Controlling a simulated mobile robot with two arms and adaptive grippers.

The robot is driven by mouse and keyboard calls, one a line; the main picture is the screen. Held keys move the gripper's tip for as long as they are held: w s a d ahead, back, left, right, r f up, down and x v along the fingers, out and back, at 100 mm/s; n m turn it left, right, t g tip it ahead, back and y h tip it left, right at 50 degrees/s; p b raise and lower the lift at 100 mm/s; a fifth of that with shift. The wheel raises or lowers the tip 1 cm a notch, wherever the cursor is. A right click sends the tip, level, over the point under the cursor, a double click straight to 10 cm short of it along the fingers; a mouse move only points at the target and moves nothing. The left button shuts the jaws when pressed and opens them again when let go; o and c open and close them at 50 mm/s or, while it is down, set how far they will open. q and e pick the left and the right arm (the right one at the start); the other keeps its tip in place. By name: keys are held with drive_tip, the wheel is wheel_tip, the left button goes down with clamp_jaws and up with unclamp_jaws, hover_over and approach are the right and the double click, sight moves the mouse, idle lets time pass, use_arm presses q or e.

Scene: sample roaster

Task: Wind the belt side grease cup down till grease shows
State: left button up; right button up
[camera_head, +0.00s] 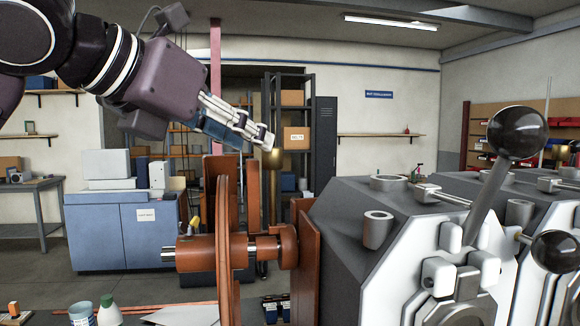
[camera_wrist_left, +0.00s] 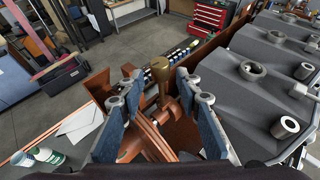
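The brass grease cup (camera_head: 271,160) stands upright on an orange-brown bearing block (camera_head: 288,247) beside the grey roaster housing. It also shows in the left wrist view (camera_wrist_left: 160,69), between and a little beyond the fingertips. My left gripper (camera_head: 256,139) comes in from the upper left, with its tips close to the cup's top. In the left wrist view my left gripper (camera_wrist_left: 161,82) is open, a finger on either side of the cup, with gaps visible. I cannot see any grease. My right gripper is not in view.
An orange-brown wheel (camera_head: 228,240) on a shaft stands just left of the bearing block. The grey housing (camera_head: 372,240) with black-knobbed levers (camera_head: 517,132) fills the right side. A bench with bottles (camera_head: 109,312) lies at lower left. A blue cabinet (camera_head: 120,235) stands behind.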

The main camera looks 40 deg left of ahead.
sight(272, 153)
use_arm(q)
drive_tip(key=p+x, duration=0.1)
drive_tip(key=x, duration=0.6)
drive_tip(key=shift+r+p, duration=0.1)
drive_tip(key=shift+p, duration=0.25)
drive_tip(key=shift+w, duration=0.15)
clamp_jaws()
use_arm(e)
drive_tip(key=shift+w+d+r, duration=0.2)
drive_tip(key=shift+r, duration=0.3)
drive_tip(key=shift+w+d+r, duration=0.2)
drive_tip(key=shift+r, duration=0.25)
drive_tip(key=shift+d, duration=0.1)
